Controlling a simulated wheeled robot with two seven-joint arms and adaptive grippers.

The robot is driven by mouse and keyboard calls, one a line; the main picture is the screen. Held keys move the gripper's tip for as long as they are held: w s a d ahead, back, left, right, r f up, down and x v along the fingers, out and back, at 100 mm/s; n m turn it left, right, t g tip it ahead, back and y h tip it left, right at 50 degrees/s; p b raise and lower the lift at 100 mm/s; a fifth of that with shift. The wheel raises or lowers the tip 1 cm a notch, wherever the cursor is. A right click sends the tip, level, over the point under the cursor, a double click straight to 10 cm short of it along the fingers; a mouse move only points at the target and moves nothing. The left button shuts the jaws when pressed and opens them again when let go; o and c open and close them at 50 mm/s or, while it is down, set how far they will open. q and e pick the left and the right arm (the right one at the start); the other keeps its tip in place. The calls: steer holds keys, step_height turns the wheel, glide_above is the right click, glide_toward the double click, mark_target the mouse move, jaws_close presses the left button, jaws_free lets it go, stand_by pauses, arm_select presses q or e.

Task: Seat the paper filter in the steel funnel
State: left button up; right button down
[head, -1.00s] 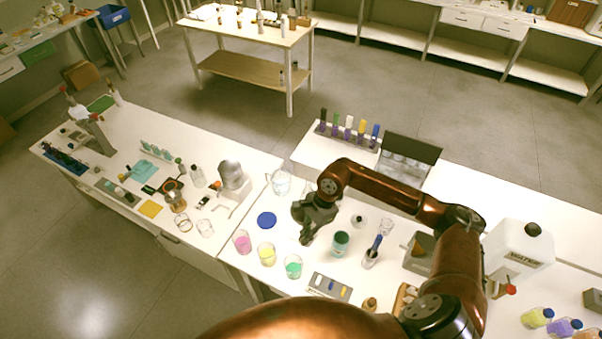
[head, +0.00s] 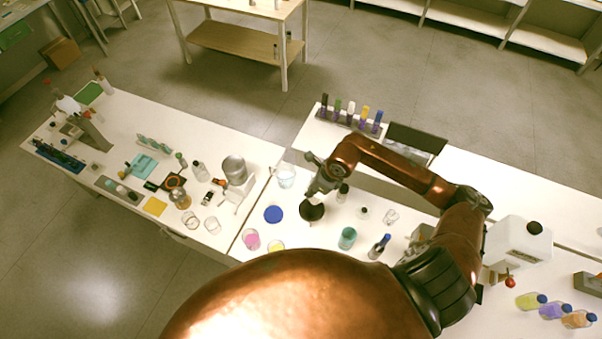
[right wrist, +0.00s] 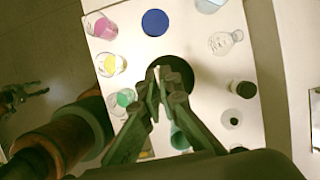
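My right gripper (head: 313,197) is above the table, over a dark round opening that I take for the steel funnel (head: 311,213). In the right wrist view the fingers (right wrist: 158,72) are nearly together in front of this dark circle (right wrist: 180,66). A thin pale strip, seemingly the paper filter (right wrist: 154,97), shows between the fingers, nearly edge-on. I cannot tell whether it touches the funnel. A dark claw, probably my left gripper (right wrist: 28,92), shows at the left edge of the right wrist view. It is too small to read, and it is out of the head view.
A blue disc (head: 273,214), a pink beaker (head: 251,240) and a yellow beaker (head: 276,246) stand left of the funnel. A teal beaker (head: 347,238) and a small dark-capped bottle (head: 342,192) stand to its right. A clear beaker (head: 286,177) is behind. My copper arm hides the table's front.

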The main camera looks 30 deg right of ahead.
steer(key=shift+w+f, duration=0.1)
steer(key=shift+w, duration=0.35)
steer(key=shift+w+f, duration=0.1)
steer(key=f, duration=0.1)
steer(key=f+b, duration=0.1)
steer(key=shift+s+f, duration=0.3)
steer(key=shift+s, duration=0.05)
steer(key=shift+b+x, duration=0.55)
steer(key=shift+x, duration=0.3)
step_height(320, 180, down, 2)
steer(key=shift+s+d+f+b, duration=0.15)
steer(key=shift+d+b, duration=0.05)
steer(key=shift+b, duration=0.4)
step_height(320, 180, down, 6)
steer(key=b, duration=0.3)
steer(key=shift+b, duration=0.35)
steer(key=shift+f, duration=0.25)
arm_select(q)
step_height(320, 180, down, 8)
steer(key=shift+s+r, duration=0.25)
steer(key=shift+s, duration=0.1)
